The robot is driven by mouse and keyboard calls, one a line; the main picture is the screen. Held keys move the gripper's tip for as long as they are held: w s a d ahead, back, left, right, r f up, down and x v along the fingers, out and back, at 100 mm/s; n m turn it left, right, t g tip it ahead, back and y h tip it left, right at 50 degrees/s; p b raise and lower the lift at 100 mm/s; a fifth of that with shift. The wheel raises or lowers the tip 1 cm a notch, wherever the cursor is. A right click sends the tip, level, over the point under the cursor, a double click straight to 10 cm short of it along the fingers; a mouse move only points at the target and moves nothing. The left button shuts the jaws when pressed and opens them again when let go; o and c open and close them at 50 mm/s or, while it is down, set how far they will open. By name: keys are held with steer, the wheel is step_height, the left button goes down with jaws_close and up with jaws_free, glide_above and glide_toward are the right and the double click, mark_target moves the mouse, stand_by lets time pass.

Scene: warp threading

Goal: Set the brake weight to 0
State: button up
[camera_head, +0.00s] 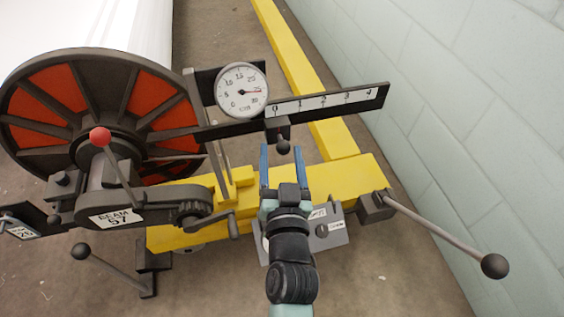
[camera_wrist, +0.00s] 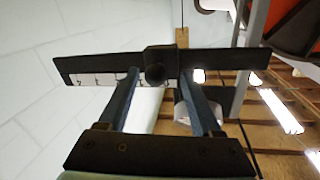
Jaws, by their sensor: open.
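The brake weight (camera_head: 277,126) is a dark block with a round knob (camera_head: 283,147), hanging on a dark lever arm (camera_head: 376,95). The arm carries a white scale (camera_head: 330,99) marked 0 to 4. The weight sits at the scale's left end, just under the 0 mark. My gripper (camera_head: 278,149) is open, its two blue fingers pointing up at the weight. In the wrist view the weight (camera_wrist: 160,57) and its knob (camera_wrist: 155,75) show between the fingertips (camera_wrist: 158,76). The fingers appear apart from the knob; exact depth is hard to tell.
A round dial (camera_head: 241,91) stands left of the scale. A red-and-black beam wheel (camera_head: 50,105), a red-knobbed lever (camera_head: 100,138) and a BEAM 57 plate (camera_head: 116,218) are at left. A yellow frame (camera_head: 350,184) lies below. A long ball-ended lever (camera_head: 494,266) extends right, near the block wall (camera_head: 440,120).

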steer(key=s+d+p, duration=0.1)
steer(key=s, duration=1.2)
steer(key=shift+d, duration=0.25)
steer(key=shift+w+r, duration=0.1)
steer(key=shift+w, duration=0.05)
